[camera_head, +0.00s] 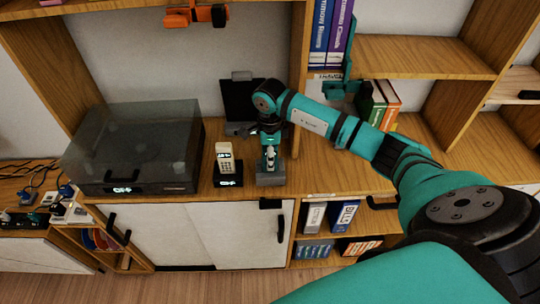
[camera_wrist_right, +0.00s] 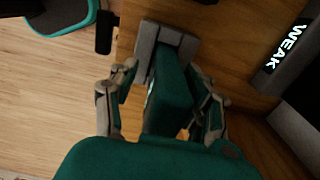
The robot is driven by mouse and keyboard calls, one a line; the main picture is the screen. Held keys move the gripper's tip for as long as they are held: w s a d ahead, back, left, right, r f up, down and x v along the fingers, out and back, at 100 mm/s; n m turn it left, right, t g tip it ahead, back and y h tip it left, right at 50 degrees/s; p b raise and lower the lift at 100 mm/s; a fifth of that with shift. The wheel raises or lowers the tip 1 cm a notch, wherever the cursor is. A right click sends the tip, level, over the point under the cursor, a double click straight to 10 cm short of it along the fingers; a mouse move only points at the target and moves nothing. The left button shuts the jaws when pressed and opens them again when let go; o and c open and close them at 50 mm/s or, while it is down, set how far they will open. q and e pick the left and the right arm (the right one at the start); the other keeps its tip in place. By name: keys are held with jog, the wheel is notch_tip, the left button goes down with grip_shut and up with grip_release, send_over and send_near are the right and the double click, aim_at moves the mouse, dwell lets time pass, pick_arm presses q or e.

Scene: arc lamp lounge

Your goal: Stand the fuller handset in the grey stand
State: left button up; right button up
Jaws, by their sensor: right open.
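The grey stand (camera_head: 270,177) is on the wooden cabinet top, and its grey top also shows in the right wrist view (camera_wrist_right: 180,37). A dark green handset (camera_wrist_right: 172,95) rises from it, with its far end at the stand. My right gripper (camera_wrist_right: 160,112) is open, with one finger on each side of the green handset. In the head view my right gripper (camera_head: 269,157) is just above the grey stand and hides most of that handset. A cream handset (camera_head: 225,158) stands upright in a black stand (camera_head: 228,181) with a lit display, left of the grey stand.
A dark-lidded turntable (camera_head: 135,150) fills the left of the top. A black panel (camera_head: 240,100) stands behind the stands. A dark box reads WEAK (camera_wrist_right: 287,47) in the wrist view. A wooden upright (camera_head: 300,70) is close right. The floor in front is clear.

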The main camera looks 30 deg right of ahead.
notch_tip(320, 180, up, 10)
jog(key=b, duration=0.2)
jog(key=shift+w+r+b, duration=0.1)
jog(key=shift+r+b, duration=0.15)
jog(key=shift+b, duration=0.1)
jog(key=shift+r, duration=0.65)
